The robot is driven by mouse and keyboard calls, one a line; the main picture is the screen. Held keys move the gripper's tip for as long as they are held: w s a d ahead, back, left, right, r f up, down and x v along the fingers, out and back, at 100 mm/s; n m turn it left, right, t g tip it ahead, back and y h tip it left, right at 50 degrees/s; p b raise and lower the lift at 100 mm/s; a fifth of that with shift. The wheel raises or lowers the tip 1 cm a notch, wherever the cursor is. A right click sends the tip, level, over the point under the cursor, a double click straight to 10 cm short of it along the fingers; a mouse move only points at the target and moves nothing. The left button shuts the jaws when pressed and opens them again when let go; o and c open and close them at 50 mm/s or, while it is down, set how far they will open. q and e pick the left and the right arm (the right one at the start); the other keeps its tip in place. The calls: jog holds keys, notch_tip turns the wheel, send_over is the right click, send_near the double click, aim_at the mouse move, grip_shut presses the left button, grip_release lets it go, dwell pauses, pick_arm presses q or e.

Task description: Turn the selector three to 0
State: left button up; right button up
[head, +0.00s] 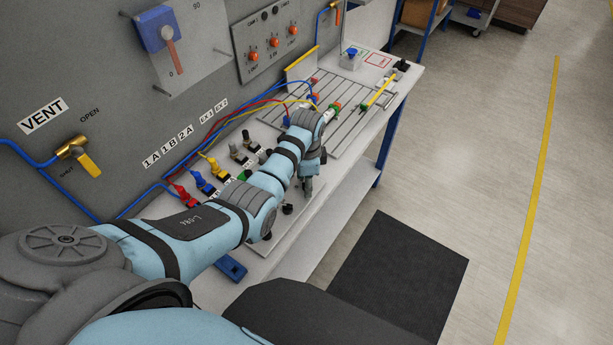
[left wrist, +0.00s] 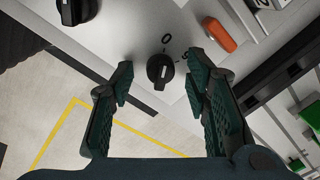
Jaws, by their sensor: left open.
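A black selector knob (left wrist: 160,71) stands on a light panel in the left wrist view, with a printed 0 just above it. A white mark shows on the knob's lower side, away from the 0. Another printed mark to its upper right is too small to read. My left gripper (left wrist: 161,88) is open, with one finger on either side of the knob and gaps on both sides. In the head view my left gripper (head: 307,184) is over the bench, partly hidden by its arm. No number three is legible. My right gripper is out of view.
In the head view, coloured plugs and cables (head: 205,175) line the wall behind my arm.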

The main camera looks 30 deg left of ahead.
pick_arm(q)
notch_tip(320, 180, up, 12)
jog(key=shift+s+d+f, duration=0.2)
jog(key=shift+s, duration=0.05)
dwell(0.3)
